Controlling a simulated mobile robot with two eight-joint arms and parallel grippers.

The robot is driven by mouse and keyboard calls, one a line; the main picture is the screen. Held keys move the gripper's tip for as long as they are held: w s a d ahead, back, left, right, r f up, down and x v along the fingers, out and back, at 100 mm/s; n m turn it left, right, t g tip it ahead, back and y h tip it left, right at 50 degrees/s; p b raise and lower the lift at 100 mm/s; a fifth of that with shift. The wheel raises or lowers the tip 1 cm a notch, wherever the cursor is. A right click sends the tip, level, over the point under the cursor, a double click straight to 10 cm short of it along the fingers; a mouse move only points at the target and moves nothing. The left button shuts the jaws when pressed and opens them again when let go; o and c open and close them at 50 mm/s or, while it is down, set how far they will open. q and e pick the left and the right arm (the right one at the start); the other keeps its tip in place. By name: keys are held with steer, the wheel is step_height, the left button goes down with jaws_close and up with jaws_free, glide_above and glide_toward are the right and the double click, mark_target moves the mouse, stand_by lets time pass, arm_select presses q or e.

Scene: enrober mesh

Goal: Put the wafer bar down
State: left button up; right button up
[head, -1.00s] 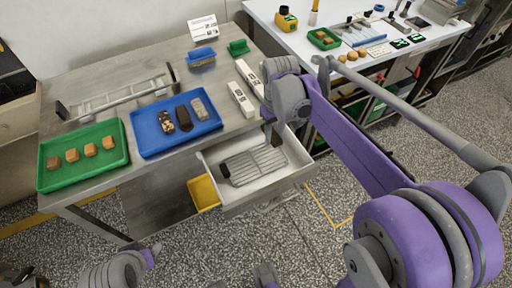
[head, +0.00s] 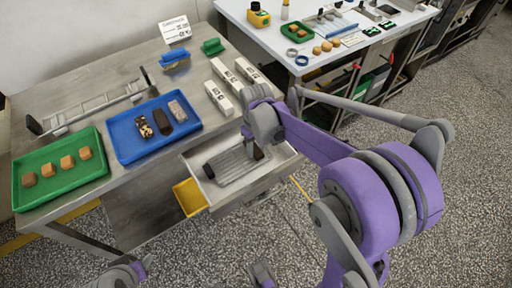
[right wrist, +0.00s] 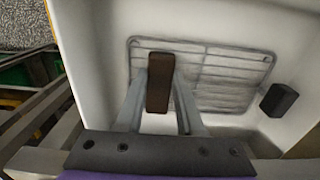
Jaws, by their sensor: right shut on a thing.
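My right gripper (right wrist: 166,84) is shut on a dark brown wafer bar (right wrist: 158,92), held upright-looking between its fingers in the right wrist view. The bar also shows as a small dark piece (head: 258,153) below my right wrist in the head view. It is over the wire mesh (head: 232,166) with a black handle, which lies in the open white drawer (head: 284,160). The mesh spreads behind the bar in the right wrist view (right wrist: 225,80). I cannot tell whether the bar touches it. My left gripper cannot be made out.
The steel table carries a green tray (head: 98,178) with several tan pieces, a blue tray (head: 128,152) with three bars, a rack (head: 95,108) and white boxes (head: 219,98). A yellow bin (head: 190,197) sits beside the drawer. A white-topped bench (head: 285,55) stands behind right.

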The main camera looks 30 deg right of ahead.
mark_target(256, 153)
steer(key=o, duration=0.5)
steer(key=shift+f, duration=0.2)
steer(key=o, duration=0.5)
steer(key=shift+r, duration=0.1)
steer(key=shift+r, duration=0.55)
step_height(256, 153, up, 11)
steer(key=p, duration=0.2)
steer(key=s+a+f+t, duration=0.1)
steer(key=s, duration=0.2)
steer(key=s+a+t, duration=0.1)
steer(key=s+a, duration=0.1)
steer(key=s, duration=0.2)
steer(key=s+a+f+t, duration=0.1)
steer(key=s+a, duration=0.1)
steer(key=s, duration=0.2)
steer(key=shift+f+m, duration=0.3)
steer(key=shift+f, duration=0.05)
steer(key=s+f, duration=0.1)
steer(key=s, duration=0.1)
steer(key=s+a+f+t, duration=0.1)
steer(key=s+f, duration=0.1)
steer(key=s+f+t, duration=0.1)
steer(key=s, duration=0.1)
steer(key=shift+a+f, duration=0.2)
steer(key=shift+a, duration=0.2)
